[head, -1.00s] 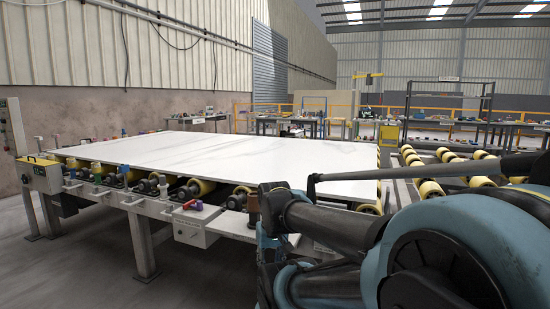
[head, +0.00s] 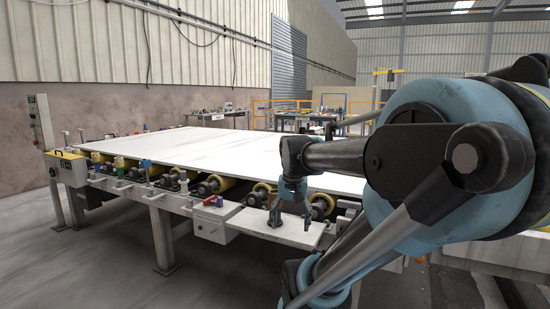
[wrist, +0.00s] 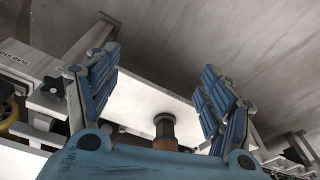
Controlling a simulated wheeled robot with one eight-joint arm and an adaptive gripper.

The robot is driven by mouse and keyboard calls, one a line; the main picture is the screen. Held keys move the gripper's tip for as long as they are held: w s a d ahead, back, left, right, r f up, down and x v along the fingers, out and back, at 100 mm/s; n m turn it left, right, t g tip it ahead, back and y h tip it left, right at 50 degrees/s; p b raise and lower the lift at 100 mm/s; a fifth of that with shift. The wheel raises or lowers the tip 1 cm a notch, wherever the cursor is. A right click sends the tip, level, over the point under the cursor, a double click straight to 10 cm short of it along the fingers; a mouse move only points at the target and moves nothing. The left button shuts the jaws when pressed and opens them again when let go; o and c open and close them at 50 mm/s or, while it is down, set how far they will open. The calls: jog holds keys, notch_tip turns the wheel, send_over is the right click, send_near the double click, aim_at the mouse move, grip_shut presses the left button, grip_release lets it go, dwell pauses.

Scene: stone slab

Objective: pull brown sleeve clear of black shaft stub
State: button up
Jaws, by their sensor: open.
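The brown sleeve (wrist: 165,144) shows in the wrist view low between my fingers, near the palm, partly cut off by my gripper body. The black shaft stub (wrist: 164,121) shows beyond it, standing out from a pale plate (wrist: 140,98). My gripper (wrist: 159,62) is open, with one blue finger on each side and gaps between fingers and sleeve. In the head view my gripper (head: 292,222) points down over the table's front edge. The sleeve (head: 274,214) is small there and partly covered by a finger.
A large white slab (head: 210,150) lies on a roller table behind the plate. Several coloured fittings and rollers line its front edge, including a purple and red piece (head: 214,201). A white box (head: 209,226) hangs left of the plate. The floor in front is open.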

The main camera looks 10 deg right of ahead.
jog(key=w+r+m, duration=0.5)
jog(key=w+r, duration=0.6)
jog(key=w, duration=0.4)
notch_tip(320, 180, up, 3)
jog(key=m+g, duration=0.2)
jog(key=m, duration=0.3)
send_over(276, 195)
jog(key=w, duration=0.4)
jog(key=f, duration=1.6)
jog(key=shift+s+d+f, duration=0.15)
jog(key=shift+s+d, duration=0.1)
jog(key=shift+d, duration=0.05)
jog(key=c, duration=1.2)
